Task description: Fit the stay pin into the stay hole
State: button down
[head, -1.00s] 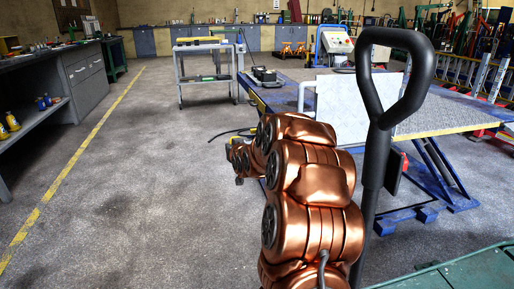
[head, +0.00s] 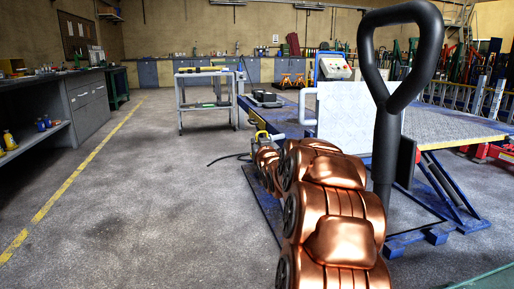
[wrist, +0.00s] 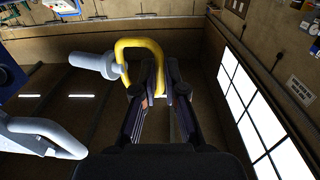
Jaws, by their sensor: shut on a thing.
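The stay pin is a grey cylinder (wrist: 95,64) with a collar and a yellow loop handle (wrist: 138,44) in the wrist view. My gripper (wrist: 163,88) is shut on the yellow loop, and the grey shank points left, clear of the fingers. In the head view the yellow loop (head: 262,136) shows small at the far end of my copper arm, beside the blue lift table (head: 290,122); my arm hides most of the gripper there. I cannot make out the stay hole in either view.
A pale grey bent tube (wrist: 50,132) lies left of and below the pin in the wrist view. A big black loop handle (head: 385,130) stands close in front in the head view. A grey trolley (head: 205,101) stands behind. The floor at left (head: 150,190) is clear.

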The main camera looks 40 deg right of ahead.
jog(key=shift+f+h+b, duration=0.2)
jog(key=shift+h+b, duration=0.1)
jog(key=shift+b, duration=0.65)
jog(key=m+g+h+b, duration=0.1)
jog(key=b, duration=0.1)
jog(key=shift+w+a+f+b, duration=0.1)
jog(key=shift+a+b, duration=0.05)
jog(key=shift+b, duration=0.2)
jog(key=shift+r+m+g+h, duration=0.25)
jog(key=shift+m+g+h, duration=0.15)
jog(key=shift+m+h, duration=0.1)
jog(key=shift+f, duration=0.1)
jog(key=shift+r+m+g+h+p, duration=0.2)
jog(key=shift+m+g+h+p, duration=0.2)
jog(key=shift+g+h+p, duration=0.15)
jog(key=shift+f+m+g+h+p, duration=0.1)
jog(key=shift+m+g+h+p, duration=0.3)
jog(key=shift+p, duration=0.6)
